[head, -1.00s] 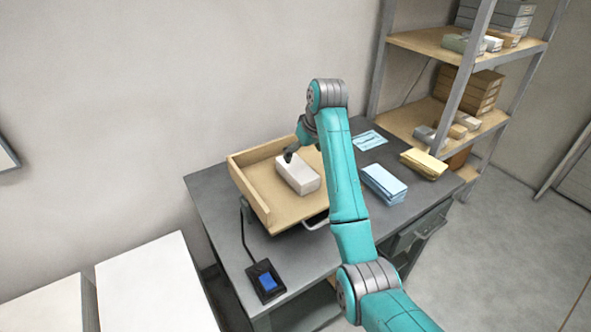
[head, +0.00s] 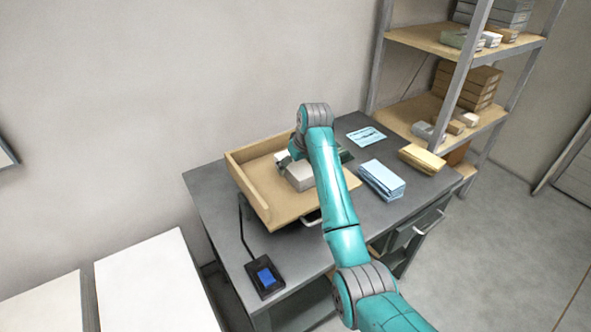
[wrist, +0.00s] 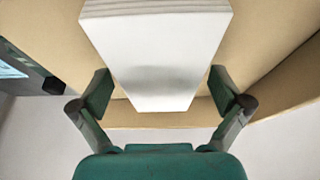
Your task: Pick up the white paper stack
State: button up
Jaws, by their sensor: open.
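The white paper stack (head: 299,176) sits in the wooden tray (head: 262,207) on the grey desk, partly hidden by my arm in the head view. In the wrist view the stack (wrist: 157,55) fills the top middle. My gripper (wrist: 161,92) is open, with one finger on each side of the stack's near end and a gap showing at both sides. In the head view my gripper (head: 285,160) is low at the stack's far end, mostly hidden behind it and my wrist.
A blue paper stack (head: 382,180) and a yellow stack (head: 422,159) lie right of the tray. A light blue sheet (head: 366,136) lies behind them. Shelves (head: 450,110) rise at the back right.

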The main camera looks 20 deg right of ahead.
jog(key=shift+r, duration=0.1)
jog(key=c, duration=1.7)
